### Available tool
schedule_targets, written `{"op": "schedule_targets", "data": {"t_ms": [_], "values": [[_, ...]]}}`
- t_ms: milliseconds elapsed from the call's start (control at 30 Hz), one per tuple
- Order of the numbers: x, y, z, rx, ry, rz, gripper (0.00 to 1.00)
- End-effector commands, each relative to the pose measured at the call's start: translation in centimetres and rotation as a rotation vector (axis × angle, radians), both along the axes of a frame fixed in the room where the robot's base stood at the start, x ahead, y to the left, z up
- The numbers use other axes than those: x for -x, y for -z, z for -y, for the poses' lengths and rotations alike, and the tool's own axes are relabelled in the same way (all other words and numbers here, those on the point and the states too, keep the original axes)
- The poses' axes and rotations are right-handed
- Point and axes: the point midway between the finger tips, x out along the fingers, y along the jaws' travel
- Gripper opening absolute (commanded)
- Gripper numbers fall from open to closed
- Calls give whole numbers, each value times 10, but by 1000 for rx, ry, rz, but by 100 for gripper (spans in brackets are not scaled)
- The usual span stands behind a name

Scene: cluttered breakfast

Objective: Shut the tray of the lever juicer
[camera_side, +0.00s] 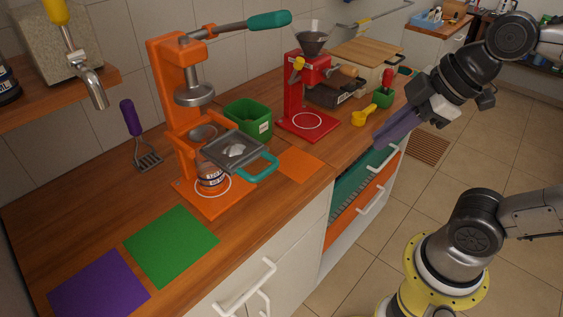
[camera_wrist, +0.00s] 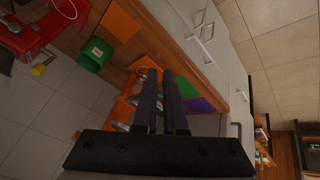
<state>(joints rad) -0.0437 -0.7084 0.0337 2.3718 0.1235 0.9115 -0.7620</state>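The orange lever juicer (camera_side: 172,95) stands on the counter, its lever raised with a teal handle (camera_side: 268,20) pointing right. Its grey tray (camera_side: 222,151) with a teal handle (camera_side: 262,170) sticks out toward the front right, clear of the frame, with something pale in it. A labelled jar (camera_side: 210,177) stands below on the orange base. My gripper (camera_side: 382,142) is well to the right of the juicer, beyond the counter front, with nothing held. In the wrist view my gripper (camera_wrist: 160,75) shows a gap between its fingers, which partly hide the juicer (camera_wrist: 122,108).
A green bin (camera_side: 250,120) stands just behind the tray, and a red machine (camera_side: 297,95) further right. An orange mat (camera_side: 300,163), a green mat (camera_side: 170,245) and a purple mat (camera_side: 98,285) lie on the counter. Cabinet handles (camera_side: 250,285) project from the front.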

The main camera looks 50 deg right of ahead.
Motion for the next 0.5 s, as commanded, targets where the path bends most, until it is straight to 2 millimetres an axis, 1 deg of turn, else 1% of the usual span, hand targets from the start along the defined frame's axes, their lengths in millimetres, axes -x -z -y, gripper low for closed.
{"op": "schedule_targets", "data": {"t_ms": [33, 100, 267, 300, 400, 500], "values": [[-7, -8, -10, 30, -115, 17, 0], [-16, -17, -24, 71, -275, 45, 0], [-34, -36, -60, 130, -589, 107, 0], [-38, -40, -72, 129, -650, 116, 0], [-40, -40, -87, 114, -695, 106, 0], [-40, -35, -91, 113, -710, 99, 0]]}}
